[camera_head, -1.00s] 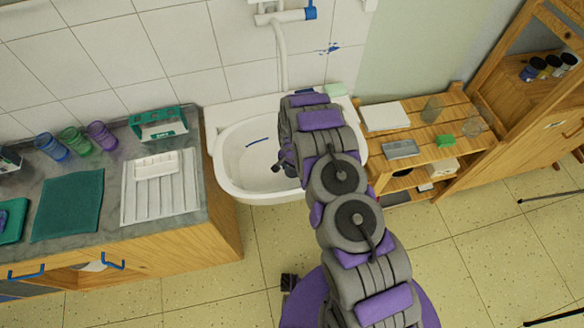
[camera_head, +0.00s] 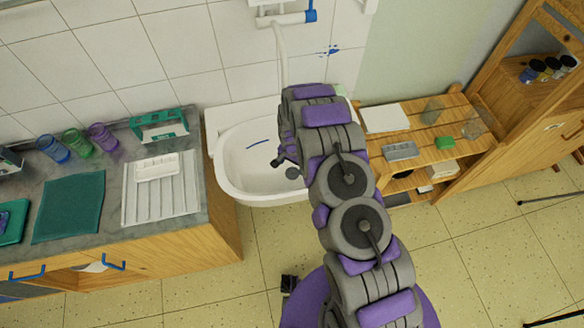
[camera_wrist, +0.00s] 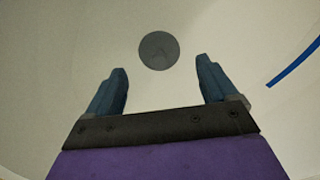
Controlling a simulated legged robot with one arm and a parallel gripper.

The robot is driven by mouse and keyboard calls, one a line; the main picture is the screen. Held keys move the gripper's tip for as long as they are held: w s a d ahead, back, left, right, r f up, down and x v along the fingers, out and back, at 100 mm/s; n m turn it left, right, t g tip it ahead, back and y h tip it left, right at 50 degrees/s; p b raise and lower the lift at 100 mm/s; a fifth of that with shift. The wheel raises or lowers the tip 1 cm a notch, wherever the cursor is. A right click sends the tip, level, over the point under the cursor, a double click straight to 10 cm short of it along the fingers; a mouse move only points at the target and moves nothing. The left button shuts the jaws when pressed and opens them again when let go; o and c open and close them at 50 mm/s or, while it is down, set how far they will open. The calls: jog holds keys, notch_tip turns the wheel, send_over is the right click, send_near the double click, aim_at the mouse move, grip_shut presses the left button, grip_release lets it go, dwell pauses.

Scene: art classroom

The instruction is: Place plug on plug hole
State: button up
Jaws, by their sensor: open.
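The white sink (camera_head: 236,180) is against the tiled wall. A dark grey round disc (camera_wrist: 158,50) lies on the bowl's floor in the wrist view, just beyond and between my fingertips. It also shows in the head view (camera_head: 292,173) beside my gripper. It looks like the plug at the plug hole, but I cannot tell whether it is seated. No separate open hole shows. My gripper (camera_wrist: 161,73) is open with nothing between its two blue-grey fingers. In the head view my gripper (camera_head: 279,160) is inside the bowl, largely hidden by my arm.
A blue streak (camera_head: 258,142) marks the bowl. The counter (camera_head: 112,180) on the left holds cups, a green cloth and a white tray. A wooden shelf (camera_head: 455,110) stands right of the sink. A white faucet pipe (camera_head: 281,55) hangs above the bowl.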

notch_tip(320, 180, up, 8)
jog(key=r, duration=0.1)
notch_tip(320, 180, up, 13)
jog(key=n, duration=0.1)
send_over(292, 170)
jog(key=s+d, duration=0.4)
jog(key=s+d+r+n, duration=0.2)
jog(key=s+d+r, duration=0.3)
jog(key=s+r, duration=0.6)
jog(key=s+d+r+n, duration=0.1)
jog(key=s+r, duration=0.3)
jog(key=s, duration=0.4)
jog(key=s+d+r+n+g, duration=0.1)
jog(key=s+d+r, duration=0.3)
jog(key=s, duration=0.4)
jog(key=s+d+r, duration=0.2)
jog(key=s+r, duration=0.2)
jog(key=s, duration=0.4)
jog(key=shift+s+d+r+n+g+p, duration=0.2)
jog(key=shift+s+r+n+g+p, duration=0.1)
jog(key=shift+s+n+g, duration=0.1)
jog(key=shift+f, duration=0.15)
notch_tip(292, 170, down, 3)
jog(key=b, duration=0.3)
